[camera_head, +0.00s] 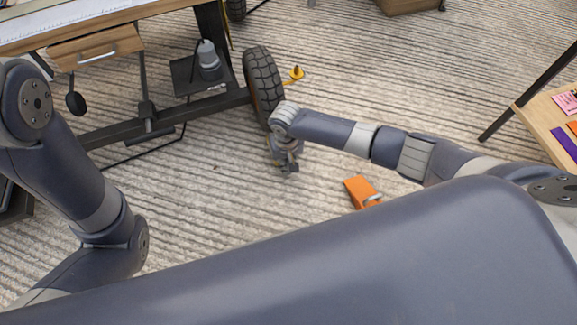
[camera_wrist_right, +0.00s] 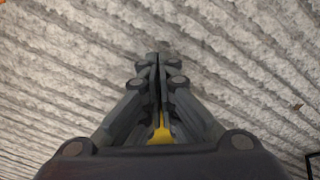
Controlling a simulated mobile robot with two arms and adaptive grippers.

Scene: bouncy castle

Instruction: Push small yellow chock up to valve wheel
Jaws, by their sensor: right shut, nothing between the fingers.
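A black tyre wheel (camera_head: 263,82) stands upright at the end of the cart's dark beam; I cannot make out a valve on it. A small yellow piece (camera_head: 296,73) with a darker orange knob lies on the floor just right of the tyre; I cannot tell if it is the chock. My right gripper (camera_head: 289,167) is shut and empty, pointing down in front of the tyre. The right wrist view shows its closed fingers (camera_wrist_right: 157,62) over bare floor. A yellow bit (camera_wrist_right: 162,133) shows between its links; I cannot tell what it is. My left gripper is out of view.
An orange block (camera_head: 360,191) lies on the floor to the right of my right gripper. A cart with a wooden drawer (camera_head: 97,47) stands at upper left. A wooden table (camera_head: 552,112) is at the right edge. The ribbed floor between is mostly clear.

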